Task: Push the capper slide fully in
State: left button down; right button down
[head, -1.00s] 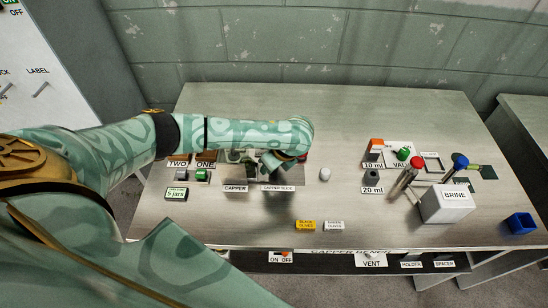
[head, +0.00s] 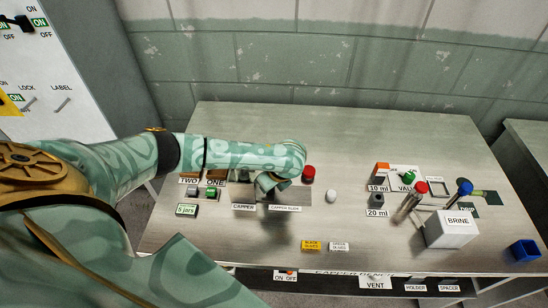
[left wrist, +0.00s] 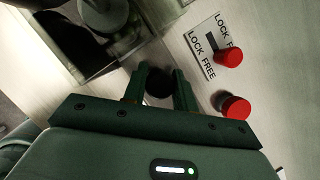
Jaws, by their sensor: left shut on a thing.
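My left gripper (left wrist: 160,88) is shut on a dark round knob (left wrist: 158,82), seen between its two fingers in the left wrist view. The knob appears to be the capper slide's handle; the slide itself is mostly hidden. In the head view my left gripper (head: 266,188) is over the capper area, behind the CAPPER (head: 243,207) and CAPPER SLIDE (head: 285,208) labels. My arm covers much of the capper there. A clear-walled housing (left wrist: 115,45) with a pale round part is beside the gripper in the left wrist view. My right gripper is out of view.
A red knob (head: 309,172) stands just right of the gripper. The left wrist view shows two red knobs, one at a LOCK/FREE plate (left wrist: 205,48).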

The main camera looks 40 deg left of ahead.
pick_arm(q)
jog(key=c, duration=1.1)
grip_release()
jog(key=shift+s+a+f, duration=0.1)
jog(key=shift+s+a, duration=0.05)
jog(key=shift+a, duration=0.05)
jog(key=shift+d+r, duration=0.1)
jog(key=shift+r, duration=0.2)
jog(key=p+v, duration=0.8)
jog(key=v, duration=0.7)
jog(key=shift+d+r, duration=0.2)
jog(key=shift+r, duration=0.1)
jog(key=shift+s, duration=0.15)
